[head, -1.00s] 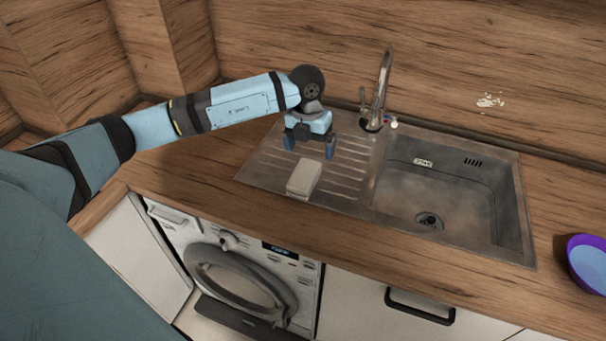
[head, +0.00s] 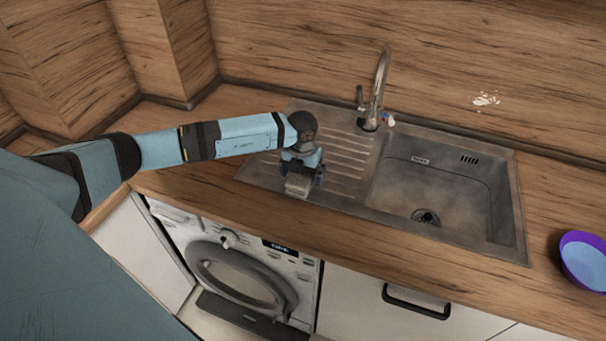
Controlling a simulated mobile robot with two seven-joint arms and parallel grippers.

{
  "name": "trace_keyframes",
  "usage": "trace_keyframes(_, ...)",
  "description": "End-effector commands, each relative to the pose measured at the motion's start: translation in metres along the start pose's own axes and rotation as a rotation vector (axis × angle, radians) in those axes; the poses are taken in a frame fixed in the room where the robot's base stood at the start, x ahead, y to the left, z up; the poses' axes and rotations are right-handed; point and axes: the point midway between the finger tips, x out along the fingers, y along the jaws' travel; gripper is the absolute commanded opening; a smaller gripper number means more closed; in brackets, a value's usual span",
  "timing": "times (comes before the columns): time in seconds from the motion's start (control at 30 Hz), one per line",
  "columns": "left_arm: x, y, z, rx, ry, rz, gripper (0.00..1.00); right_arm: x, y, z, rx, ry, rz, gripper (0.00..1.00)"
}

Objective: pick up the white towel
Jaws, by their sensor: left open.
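The white towel (head: 298,186) is a small folded pale block on the left front of the sink's ribbed drainboard (head: 345,157). My left gripper (head: 301,178) is right over it, pointing down, with one dark finger on each side of the towel. It is open. The wrist hides the towel's back part, and I cannot tell whether the fingers touch it. My right gripper is not in view.
The sink basin (head: 440,195) lies to the right, with a tall metal faucet (head: 378,90) behind. A purple bowl (head: 583,259) stands at the far right of the wooden counter (head: 200,170). A washing machine (head: 235,270) sits below.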

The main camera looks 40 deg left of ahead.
Motion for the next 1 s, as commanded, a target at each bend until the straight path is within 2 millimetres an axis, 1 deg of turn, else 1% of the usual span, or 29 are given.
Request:
trace_keyframes(0.03,0.006,-0.001,0.0,-0.001,0.002,-0.001,0.98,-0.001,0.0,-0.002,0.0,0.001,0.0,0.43)
trace_keyframes(0.13,0.014,0.0,0.0,-0.001,0.001,0.0,0.98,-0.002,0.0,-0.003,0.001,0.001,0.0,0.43)
trace_keyframes(0.37,0.016,0.0,0.0,0.0,-0.001,-0.001,0.98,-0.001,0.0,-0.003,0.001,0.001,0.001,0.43)
trace_keyframes(0.4,0.016,0.0,0.0,0.0,0.0,-0.001,0.93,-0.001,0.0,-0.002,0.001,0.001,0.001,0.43)
trace_keyframes(0.47,0.016,0.0,0.0,0.0,0.0,-0.001,0.8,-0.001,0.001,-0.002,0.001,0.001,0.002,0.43)
trace_keyframes(0.5,0.016,0.0,0.0,0.0,-0.001,-0.001,0.7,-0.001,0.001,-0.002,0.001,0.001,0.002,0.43)
trace_keyframes(0.57,0.016,0.0,0.0,0.0,0.0,-0.001,0.56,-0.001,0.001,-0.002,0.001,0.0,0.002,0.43)
trace_keyframes(0.6,0.016,0.0,0.0,0.0,-0.001,-0.001,0.47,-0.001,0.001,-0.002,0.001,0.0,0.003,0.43)
trace_keyframes(0.63,0.016,0.0,0.0,0.0,-0.001,-0.001,0.4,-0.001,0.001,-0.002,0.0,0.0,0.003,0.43)
trace_keyframes(0.67,0.016,0.0,0.0,0.0,-0.001,-0.001,0.39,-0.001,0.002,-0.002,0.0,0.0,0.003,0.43)
trace_keyframes(0.87,0.015,0.0,0.001,0.0,-0.001,-0.001,0.39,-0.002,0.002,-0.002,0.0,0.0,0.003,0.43)
trace_keyframes(1.0,0.011,0.0,0.001,0.0,-0.002,-0.002,0.39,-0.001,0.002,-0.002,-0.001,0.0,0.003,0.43)
